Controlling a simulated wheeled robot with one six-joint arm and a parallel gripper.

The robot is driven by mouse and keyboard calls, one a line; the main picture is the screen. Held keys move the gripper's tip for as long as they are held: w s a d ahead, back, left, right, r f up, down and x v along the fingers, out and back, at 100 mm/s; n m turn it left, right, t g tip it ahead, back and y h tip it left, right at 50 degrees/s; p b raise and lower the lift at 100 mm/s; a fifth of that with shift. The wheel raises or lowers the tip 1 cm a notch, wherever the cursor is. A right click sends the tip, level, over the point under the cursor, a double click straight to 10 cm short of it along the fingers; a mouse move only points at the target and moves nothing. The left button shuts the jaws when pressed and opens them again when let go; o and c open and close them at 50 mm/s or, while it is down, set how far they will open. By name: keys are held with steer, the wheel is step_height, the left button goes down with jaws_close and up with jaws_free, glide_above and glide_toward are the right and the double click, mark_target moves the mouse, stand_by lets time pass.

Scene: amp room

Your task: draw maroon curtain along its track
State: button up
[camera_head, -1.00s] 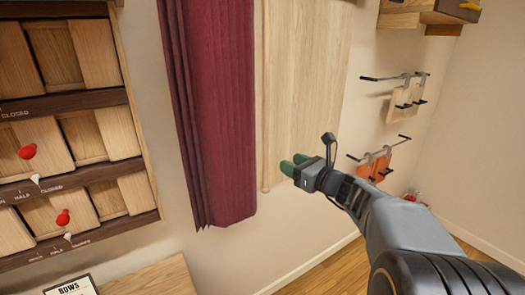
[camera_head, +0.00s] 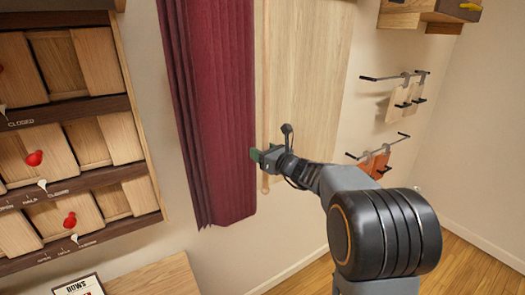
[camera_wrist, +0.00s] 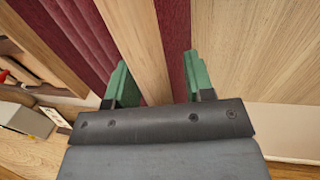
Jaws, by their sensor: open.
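The maroon curtain (camera_head: 215,110) hangs in gathered folds at the middle left of the head view. A thin pale wooden rod (camera_head: 267,90) hangs upright along its right edge. My gripper (camera_head: 261,156) is at the lower part of this rod, beside the curtain's right edge. In the wrist view, the green fingers of my gripper (camera_wrist: 156,82) are apart. The wooden rod (camera_wrist: 136,35) runs between them, with no clear contact on either side. Maroon curtain cloth (camera_wrist: 80,30) shows left of the rod and in a strip to its right. The track is out of view.
A pale wooden panel (camera_head: 310,80) is on the wall right of the rod. Wall hooks (camera_head: 395,77) with hanging boards are further right. A wooden rack (camera_head: 75,120) with red knobs stands at left. A wooden surface (camera_head: 150,280) lies below the curtain.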

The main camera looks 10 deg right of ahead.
steer(key=shift+c, duration=0.2)
jaws_close()
stand_by(0.3)
